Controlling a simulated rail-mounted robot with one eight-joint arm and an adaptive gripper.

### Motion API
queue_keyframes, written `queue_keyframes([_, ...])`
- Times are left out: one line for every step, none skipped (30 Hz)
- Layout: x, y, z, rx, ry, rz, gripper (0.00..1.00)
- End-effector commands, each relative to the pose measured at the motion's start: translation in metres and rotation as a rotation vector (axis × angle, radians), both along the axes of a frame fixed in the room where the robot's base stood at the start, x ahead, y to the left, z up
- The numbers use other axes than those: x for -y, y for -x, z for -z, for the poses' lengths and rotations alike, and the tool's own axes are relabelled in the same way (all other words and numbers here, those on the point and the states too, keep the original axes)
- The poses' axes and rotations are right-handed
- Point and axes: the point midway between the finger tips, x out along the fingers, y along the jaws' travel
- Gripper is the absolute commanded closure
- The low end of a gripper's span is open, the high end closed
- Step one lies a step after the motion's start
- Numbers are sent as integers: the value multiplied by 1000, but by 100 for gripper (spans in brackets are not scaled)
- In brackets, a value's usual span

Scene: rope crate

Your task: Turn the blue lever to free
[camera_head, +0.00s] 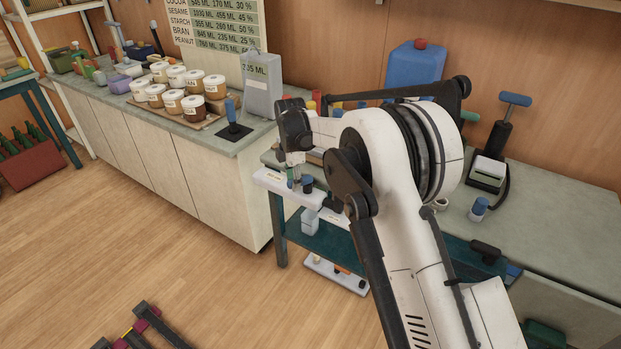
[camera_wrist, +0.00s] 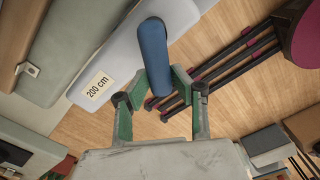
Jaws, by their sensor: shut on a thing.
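The blue lever (camera_wrist: 154,52) shows in the wrist view as a rounded blue bar beside a pale grey body (camera_wrist: 120,52) with a "200 cm" label (camera_wrist: 98,86). My gripper (camera_wrist: 159,78) has its green-padded fingers on both sides of the lever's lower end and is shut on it. In the head view my gripper (camera_head: 293,168) is at the left end of the right bench, just above a white labelled part (camera_head: 273,183). My arm hides much of this area, and the lever's setting cannot be read.
A counter (camera_head: 165,150) with several lidded jars (camera_head: 192,108) stands at left. The right bench (camera_head: 565,220) holds a blue canister (camera_head: 413,66) and a blue-handled device (camera_head: 490,165). A dark rack with magenta parts (camera_head: 146,328) lies on the floor. Open floor (camera_head: 190,265) lies in front.

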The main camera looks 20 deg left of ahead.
Motion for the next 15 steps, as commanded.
queue_keyframes([-2,2,0,1,1,-9,100])
queue_keyframes([-3,3,0,1,1,-13,100])
queue_keyframes([-4,3,0,1,1,-16,100])
queue_keyframes([-4,4,0,1,1,-17,100])
queue_keyframes([-4,4,0,1,1,-19,100])
queue_keyframes([-4,4,0,1,1,-19,100])
queue_keyframes([-4,4,0,1,1,-19,100])
queue_keyframes([-4,4,0,1,1,-19,100])
queue_keyframes([-4,4,0,1,1,-19,100])
queue_keyframes([-4,4,0,1,1,-19,100])
queue_keyframes([-4,4,0,1,1,-19,100])
queue_keyframes([-4,4,0,1,1,-18,100])
queue_keyframes([-4,4,0,1,1,-18,100])
queue_keyframes([-4,4,0,1,1,-18,100])
queue_keyframes([-4,4,0,1,1,-18,72])
